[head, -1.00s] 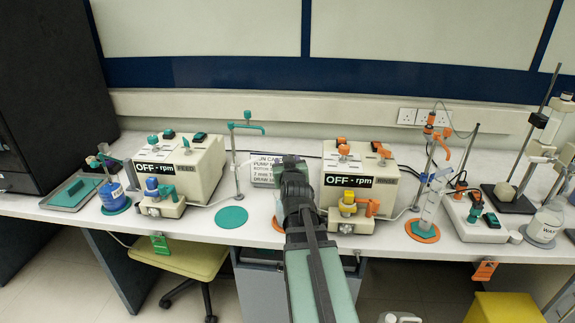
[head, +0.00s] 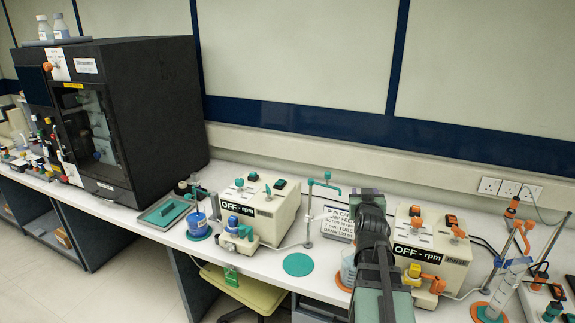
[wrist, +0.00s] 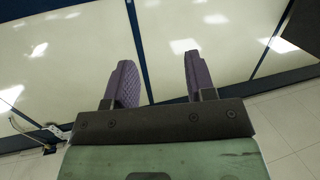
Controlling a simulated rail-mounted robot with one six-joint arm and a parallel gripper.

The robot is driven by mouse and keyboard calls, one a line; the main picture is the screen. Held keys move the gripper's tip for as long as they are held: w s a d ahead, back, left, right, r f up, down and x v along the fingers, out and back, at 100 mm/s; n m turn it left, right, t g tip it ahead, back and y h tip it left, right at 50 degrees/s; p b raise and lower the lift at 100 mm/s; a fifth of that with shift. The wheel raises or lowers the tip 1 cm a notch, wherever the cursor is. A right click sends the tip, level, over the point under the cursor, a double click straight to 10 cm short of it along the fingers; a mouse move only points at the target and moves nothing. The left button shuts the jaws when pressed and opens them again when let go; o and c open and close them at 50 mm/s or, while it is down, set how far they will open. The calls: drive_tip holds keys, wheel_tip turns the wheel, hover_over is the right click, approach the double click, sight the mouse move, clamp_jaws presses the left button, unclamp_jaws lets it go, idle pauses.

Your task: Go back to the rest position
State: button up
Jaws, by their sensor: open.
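My gripper (wrist: 160,85) shows in the wrist view with its two purple padded fingers apart and nothing between them. Behind the fingers are the pale wall panels and a dark blue strip. In the head view my arm rises from the bottom edge, right of centre, in front of the bench between the two pump boxes.
The left pump box (head: 260,207) and right pump box (head: 430,245) both read "OFF rpm". A sign (head: 338,224), a teal disc (head: 298,264) and a beaker (head: 348,270) are near my arm. A large black cabinet (head: 155,110) stands left. A stool (head: 245,290) is below the bench.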

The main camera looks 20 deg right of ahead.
drive_tip(key=s+a+f+n+g+y, duration=0.1)
drive_tip(key=s+a+f+g+y, duration=0.1)
drive_tip(key=a+f+g+y, duration=0.35)
drive_tip(key=s+a+f+g+y, duration=0.2)
drive_tip(key=s+a+f+g, duration=0.1)
drive_tip(key=a+f, duration=0.5)
drive_tip(key=s+a+f+n+g+y, duration=0.1)
drive_tip(key=s+a+n+g, duration=0.1)
drive_tip(key=a, duration=0.9)
drive_tip(key=s+a+n+g+y, duration=0.1)
drive_tip(key=s+a+n+g, duration=0.1)
drive_tip(key=a, duration=0.9)
drive_tip(key=shift+s+a+f+n+g, duration=0.15)
drive_tip(key=shift+s+f+n+g, duration=0.2)
drive_tip(key=shift+s+g, duration=0.45)
